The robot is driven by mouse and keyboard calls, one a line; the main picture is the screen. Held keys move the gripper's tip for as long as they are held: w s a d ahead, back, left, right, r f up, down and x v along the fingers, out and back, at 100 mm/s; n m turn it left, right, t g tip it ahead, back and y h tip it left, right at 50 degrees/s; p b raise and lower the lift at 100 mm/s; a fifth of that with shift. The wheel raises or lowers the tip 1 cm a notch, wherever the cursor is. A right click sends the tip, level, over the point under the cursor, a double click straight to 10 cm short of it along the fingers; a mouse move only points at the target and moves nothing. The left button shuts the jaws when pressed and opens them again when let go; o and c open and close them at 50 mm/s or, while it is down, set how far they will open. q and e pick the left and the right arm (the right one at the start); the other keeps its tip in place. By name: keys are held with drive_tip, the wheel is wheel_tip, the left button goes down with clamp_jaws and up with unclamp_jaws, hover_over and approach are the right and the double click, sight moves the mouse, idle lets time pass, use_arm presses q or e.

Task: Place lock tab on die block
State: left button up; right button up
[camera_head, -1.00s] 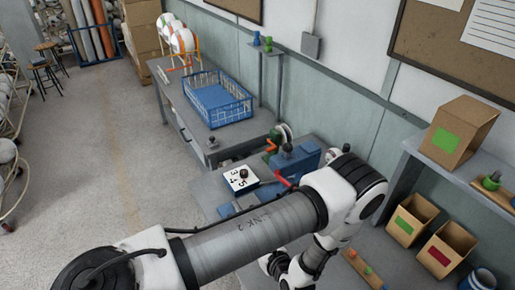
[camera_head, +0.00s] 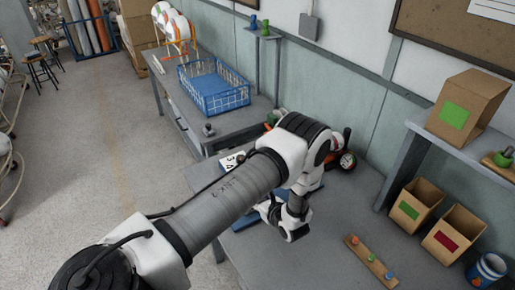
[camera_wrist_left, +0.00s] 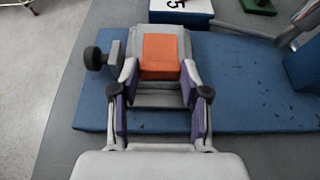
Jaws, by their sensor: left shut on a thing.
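In the left wrist view my left gripper (camera_wrist_left: 160,75) has its purple-padded fingers closed on the sides of an orange block, which I take to be the lock tab (camera_wrist_left: 160,52). Directly below it is a grey block, likely the die block (camera_wrist_left: 150,98), with a black knob (camera_wrist_left: 95,58) on its left. The grey block lies over a blue base plate (camera_wrist_left: 240,75). I cannot tell whether the orange tab touches the grey block. In the head view my left gripper (camera_head: 290,228) is over the bench, and my arm hides most of the press. My right gripper is not in view.
A blue upright part (camera_wrist_left: 304,66) and a silver lever (camera_wrist_left: 298,28) stand right of the plate. A numbered white block (camera_wrist_left: 180,10) is beyond it. On the bench are a wooden strip with coloured pegs (camera_head: 370,262) and a gauge (camera_head: 347,160). A blue basket (camera_head: 225,97) stands further back.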

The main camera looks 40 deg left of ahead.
use_arm(q)
drive_tip(key=shift+s+f, duration=0.1)
drive_tip(key=shift+s, duration=0.05)
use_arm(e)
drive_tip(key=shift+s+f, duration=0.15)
use_arm(q)
drive_tip(key=o, duration=0.8)
drive_tip(key=shift+s, duration=0.1)
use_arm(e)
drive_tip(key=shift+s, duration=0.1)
